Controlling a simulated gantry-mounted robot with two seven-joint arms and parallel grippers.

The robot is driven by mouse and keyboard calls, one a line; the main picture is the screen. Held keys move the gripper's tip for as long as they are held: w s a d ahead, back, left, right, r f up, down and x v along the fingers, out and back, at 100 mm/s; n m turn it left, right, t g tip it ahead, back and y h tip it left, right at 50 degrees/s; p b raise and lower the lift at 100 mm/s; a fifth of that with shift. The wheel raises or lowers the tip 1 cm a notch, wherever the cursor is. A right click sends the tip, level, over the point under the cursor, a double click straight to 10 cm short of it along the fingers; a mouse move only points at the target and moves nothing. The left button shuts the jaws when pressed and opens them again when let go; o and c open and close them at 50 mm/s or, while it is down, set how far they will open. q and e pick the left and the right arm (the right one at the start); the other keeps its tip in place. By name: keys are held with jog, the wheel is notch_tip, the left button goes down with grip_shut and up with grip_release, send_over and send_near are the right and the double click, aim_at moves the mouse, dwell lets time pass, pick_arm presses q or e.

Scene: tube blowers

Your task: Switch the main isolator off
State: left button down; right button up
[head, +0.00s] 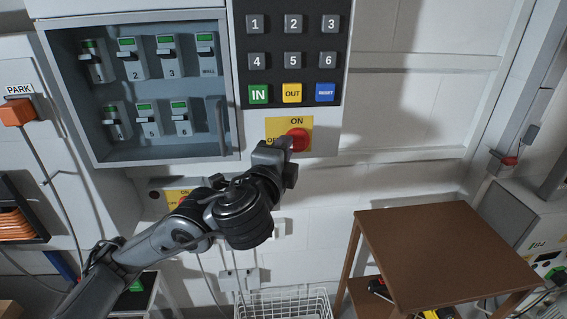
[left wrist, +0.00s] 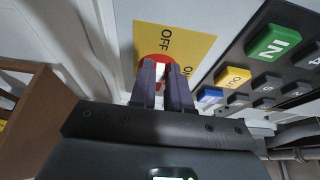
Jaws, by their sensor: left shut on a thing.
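The main isolator is a red rotary knob (head: 299,136) on a yellow plate (head: 275,124) marked ON at the top and OFF at the left, below the keypad. My left gripper (head: 286,143) reaches it from below left and covers part of the OFF label. In the left wrist view the gripper (left wrist: 163,76) is shut on the knob's pale handle, with the red disc (left wrist: 147,73) showing behind the fingers. The fingers hide most of the handle, so its exact angle is hard to tell. My right gripper is not in view.
A keypad (head: 292,75) with IN, OUT and RESET keys is just above. An open grey breaker box (head: 152,155) with several switches is at the left. A second yellow plate (head: 178,199) lies behind my arm. A brown table (head: 440,250) stands lower right, beside a wire basket (head: 285,303).

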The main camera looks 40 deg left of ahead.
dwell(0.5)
pick_arm(q)
jog(key=c, duration=1.1)
grip_release()
jog(key=shift+s, duration=0.1)
